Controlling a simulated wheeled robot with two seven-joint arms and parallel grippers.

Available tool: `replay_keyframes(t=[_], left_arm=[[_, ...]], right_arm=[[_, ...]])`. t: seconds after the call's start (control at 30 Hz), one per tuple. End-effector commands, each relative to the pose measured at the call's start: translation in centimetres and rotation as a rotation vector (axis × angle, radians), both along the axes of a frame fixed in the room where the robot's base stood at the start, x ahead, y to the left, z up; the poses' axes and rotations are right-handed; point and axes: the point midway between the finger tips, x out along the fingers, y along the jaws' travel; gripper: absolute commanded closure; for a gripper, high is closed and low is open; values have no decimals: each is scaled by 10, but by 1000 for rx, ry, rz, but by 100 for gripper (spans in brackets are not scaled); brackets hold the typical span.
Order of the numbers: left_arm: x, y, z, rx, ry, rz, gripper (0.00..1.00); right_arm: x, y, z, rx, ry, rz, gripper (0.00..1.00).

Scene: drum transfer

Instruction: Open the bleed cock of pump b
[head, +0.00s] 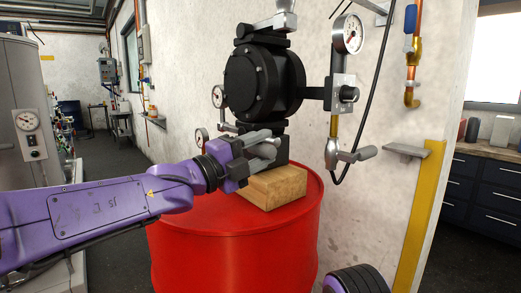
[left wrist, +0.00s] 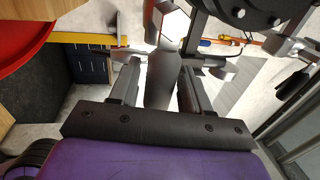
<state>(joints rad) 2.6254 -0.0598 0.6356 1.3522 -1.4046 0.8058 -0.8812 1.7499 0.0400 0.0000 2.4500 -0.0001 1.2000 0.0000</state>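A black round-bodied pump (head: 262,82) is mounted on the white wall above a wooden block; I see no letter on it. A grey lever valve (head: 350,155) hangs below the gauge line right of the pump. My left gripper (head: 266,142) is at the pump's lower end, just above the block. In the left wrist view its two fingers (left wrist: 158,85) stand apart, with a grey bar-like part (left wrist: 162,75) between them. Gaps show beside this part, and I cannot tell whether it is the cock's handle. My right gripper is not in view.
The wooden block (head: 272,187) rests on a red drum (head: 235,235). A round gauge (head: 348,34) stands right of the pump, with a dark hose hanging beside it. Open floor lies at the left.

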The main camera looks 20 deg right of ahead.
Motion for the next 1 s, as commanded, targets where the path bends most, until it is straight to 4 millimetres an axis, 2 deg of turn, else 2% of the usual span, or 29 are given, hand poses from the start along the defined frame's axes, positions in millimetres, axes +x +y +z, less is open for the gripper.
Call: replay_keyframes(t=[0.27,0.37,0.7,0.83,1.0], left_arm=[[0,0,0,-4,4,-2,45],[-2,6,-2,-3,4,-1,45],[-28,75,-18,-5,4,0,45],[-35,91,-21,-2,3,-1,45],[-37,97,-21,-2,3,-1,45]], right_arm=[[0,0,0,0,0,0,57],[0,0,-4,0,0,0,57],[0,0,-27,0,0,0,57],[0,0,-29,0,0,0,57],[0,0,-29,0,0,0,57]])
